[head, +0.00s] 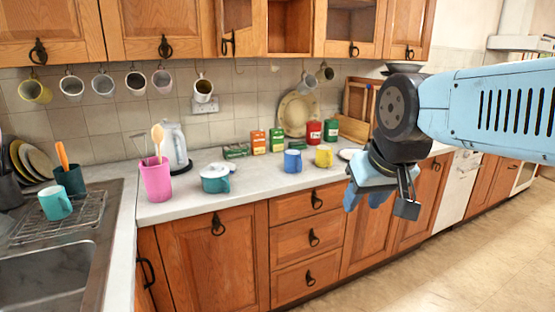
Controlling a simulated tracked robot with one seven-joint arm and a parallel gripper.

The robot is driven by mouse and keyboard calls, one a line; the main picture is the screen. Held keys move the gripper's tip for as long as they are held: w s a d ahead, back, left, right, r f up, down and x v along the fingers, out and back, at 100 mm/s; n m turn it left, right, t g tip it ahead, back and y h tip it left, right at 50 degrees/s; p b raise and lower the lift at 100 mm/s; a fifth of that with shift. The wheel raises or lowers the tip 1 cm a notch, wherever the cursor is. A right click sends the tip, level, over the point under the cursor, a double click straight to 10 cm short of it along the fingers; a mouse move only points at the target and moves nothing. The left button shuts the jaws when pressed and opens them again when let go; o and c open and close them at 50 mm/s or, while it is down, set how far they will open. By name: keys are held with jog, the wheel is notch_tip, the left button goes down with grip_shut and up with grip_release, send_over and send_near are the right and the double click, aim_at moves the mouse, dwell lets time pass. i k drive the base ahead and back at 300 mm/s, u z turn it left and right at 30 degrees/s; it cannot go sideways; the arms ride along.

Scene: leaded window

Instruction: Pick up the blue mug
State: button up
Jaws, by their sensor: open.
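The blue mug (293,161) stands upright on the light countertop, a little back from its front edge, in the middle of the head view. A yellow mug (324,156) stands just to its right. My gripper (381,202) is to the right of the blue mug in the picture, in front of the counter, hanging down from the arm. It is open and I see nothing between its fingers. It is clearly apart from the mug.
A teal pot (215,180) and a pink utensil holder (156,180) stand left of the mug. A teal mug (56,203) sits on the drying rack. Several mugs hang on the wall. Countertop (258,183) before the mug is clear.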

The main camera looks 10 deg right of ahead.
aim_at(293, 161)
jog(key=i, duration=1.05)
jog(key=z, duration=0.05)
